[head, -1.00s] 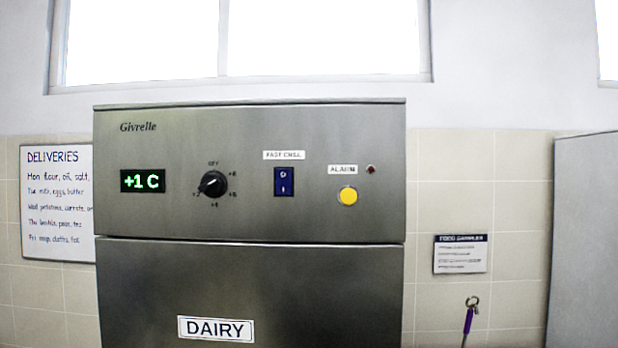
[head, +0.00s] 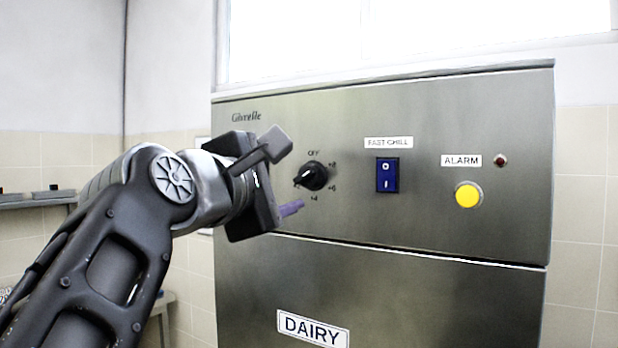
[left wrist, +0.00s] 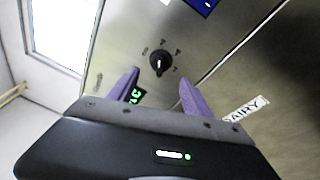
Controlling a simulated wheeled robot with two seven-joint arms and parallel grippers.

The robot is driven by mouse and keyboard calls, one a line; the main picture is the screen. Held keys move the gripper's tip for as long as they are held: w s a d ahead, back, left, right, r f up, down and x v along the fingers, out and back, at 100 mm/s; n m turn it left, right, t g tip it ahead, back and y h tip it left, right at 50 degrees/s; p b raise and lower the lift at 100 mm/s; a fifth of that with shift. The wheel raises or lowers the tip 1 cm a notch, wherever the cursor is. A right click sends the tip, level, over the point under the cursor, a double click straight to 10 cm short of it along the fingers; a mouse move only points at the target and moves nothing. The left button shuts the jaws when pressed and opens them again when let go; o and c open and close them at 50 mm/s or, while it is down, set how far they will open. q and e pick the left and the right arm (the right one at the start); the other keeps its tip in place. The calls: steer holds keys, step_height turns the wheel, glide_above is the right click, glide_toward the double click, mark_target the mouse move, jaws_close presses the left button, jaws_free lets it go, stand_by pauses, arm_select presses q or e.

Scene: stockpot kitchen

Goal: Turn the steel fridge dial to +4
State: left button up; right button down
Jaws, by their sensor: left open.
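The black fridge dial (head: 313,176) is on the steel control panel, with OFF above it and small number marks around it. Its white pointer mark points to the lower left, towards the +2 side; +4 is below the dial. My left gripper (head: 283,177) is just left of the dial, open and empty, one fingertip higher and one lower. In the left wrist view the dial (left wrist: 161,61) is beyond the gap between the purple fingers, not between them. The green display (left wrist: 136,96) is partly covered by a finger there, and hidden in the head view. My right gripper is not in view.
Right of the dial are the blue FAST CHILL switch (head: 387,175), the yellow ALARM button (head: 468,195) and a small dark red lamp (head: 500,160). The DAIRY label (head: 312,328) is on the door below. A shelf (head: 38,200) is at the far left.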

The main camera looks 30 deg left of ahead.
mark_target(303, 177)
arm_select(q)
steer(key=p+x, duration=0.2)
steer(key=x, duration=0.5)
steer(key=shift+r+p, duration=0.1)
steer(key=shift+p, duration=0.25)
steer(key=shift+w, duration=0.55)
jaws_close()
